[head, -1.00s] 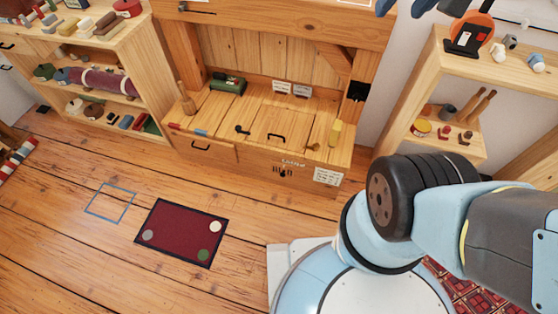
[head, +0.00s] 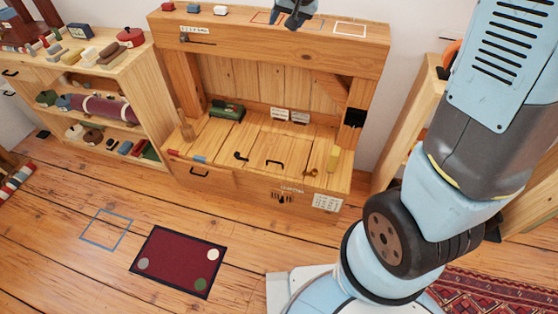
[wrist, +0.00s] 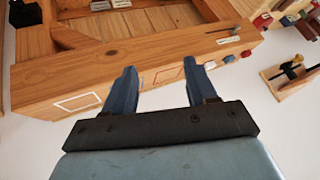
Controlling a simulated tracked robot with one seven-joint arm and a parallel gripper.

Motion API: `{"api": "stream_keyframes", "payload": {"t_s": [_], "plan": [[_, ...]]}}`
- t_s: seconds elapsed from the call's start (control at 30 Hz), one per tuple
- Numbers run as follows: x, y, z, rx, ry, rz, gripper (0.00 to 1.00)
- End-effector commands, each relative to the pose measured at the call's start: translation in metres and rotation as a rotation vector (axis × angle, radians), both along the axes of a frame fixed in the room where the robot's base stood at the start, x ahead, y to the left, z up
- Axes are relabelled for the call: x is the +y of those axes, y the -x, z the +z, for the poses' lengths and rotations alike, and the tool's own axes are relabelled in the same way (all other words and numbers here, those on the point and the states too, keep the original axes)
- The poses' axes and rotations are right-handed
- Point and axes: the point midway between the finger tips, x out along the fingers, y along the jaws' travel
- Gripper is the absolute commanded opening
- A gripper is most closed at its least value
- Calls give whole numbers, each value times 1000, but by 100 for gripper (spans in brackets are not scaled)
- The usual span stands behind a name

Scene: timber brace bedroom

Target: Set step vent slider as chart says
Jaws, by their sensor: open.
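A small dark slider-like fitting (head: 282,198) sits under a small label on the front riser of the wooden bench step; I take it for the step vent slider, but its setting is too small to read. A white chart (head: 326,203) is fixed on the same riser to its right, and its marks are unreadable. My gripper (head: 294,14) is open and empty over the top beam of the bench, well above and behind the slider. In the wrist view, my gripper (wrist: 162,75) has its two blue fingers apart in front of that beam. Slider and chart do not show there.
The top beam (head: 270,42) carries small coloured blocks and outlined rectangles. Shelves (head: 110,105) stand left. A dark red mat (head: 178,261) lies on the floor, with bare boards around it.

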Motion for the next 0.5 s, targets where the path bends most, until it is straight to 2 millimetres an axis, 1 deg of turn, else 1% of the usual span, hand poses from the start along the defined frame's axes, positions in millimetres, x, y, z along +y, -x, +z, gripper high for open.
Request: {"api": "stream_keyframes", "payload": {"t_s": [0.03, 0.17, 0.2, 0.37, 0.5], "plan": [[11, -12, -14, 3, -8, -3, 57], [37, -40, -46, -6, -32, -27, 57], [45, -47, -56, -8, -39, -35, 57], [77, -75, -102, -18, -61, -66, 57], [103, -93, -146, -28, -73, -98, 57]]}}
